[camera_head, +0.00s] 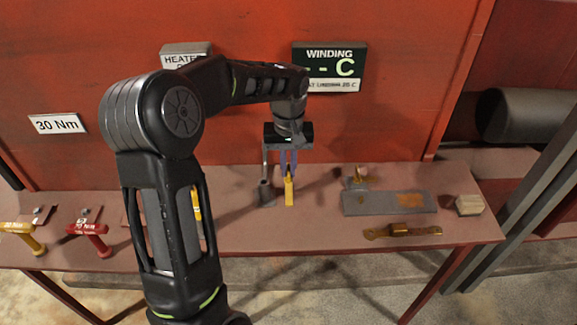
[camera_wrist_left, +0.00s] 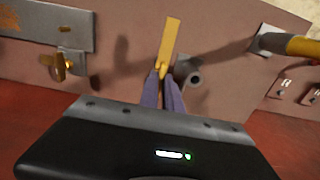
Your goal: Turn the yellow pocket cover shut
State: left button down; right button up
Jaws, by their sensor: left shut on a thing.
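The yellow pocket cover (camera_head: 289,193) is a narrow yellow piece on the reddish-brown bench, below the winding display. It also shows in the left wrist view (camera_wrist_left: 170,42), as a flat bar reaching away from my fingertips. My left gripper (camera_head: 288,170) points down at it, with its bluish fingers close together and shut on its near end. The fingertips (camera_wrist_left: 161,76) hide that end, so I cannot tell how the cover is seated. A grey tube-like fitting (camera_head: 265,191) stands just left of the cover in the head view. My right gripper is not in view.
Red (camera_head: 92,230) and yellow (camera_head: 24,236) handled tools lie left. The red wall (camera_head: 225,115) rises close behind.

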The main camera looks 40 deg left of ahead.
pick_arm(q)
jog(key=shift+m, duration=0.4)
jog(key=m, duration=0.8)
jog(key=shift+m+p, duration=0.3)
jog(key=shift+p, duration=0.05)
jog(key=m, duration=0.4)
jog(key=shift+m, duration=0.3)
jog(key=shift+m+p, duration=0.45)
jog(key=shift+m, duration=1.55)
jog(key=c, duration=1.5)
grip_release()
jog(key=shift+c, duration=0.2)
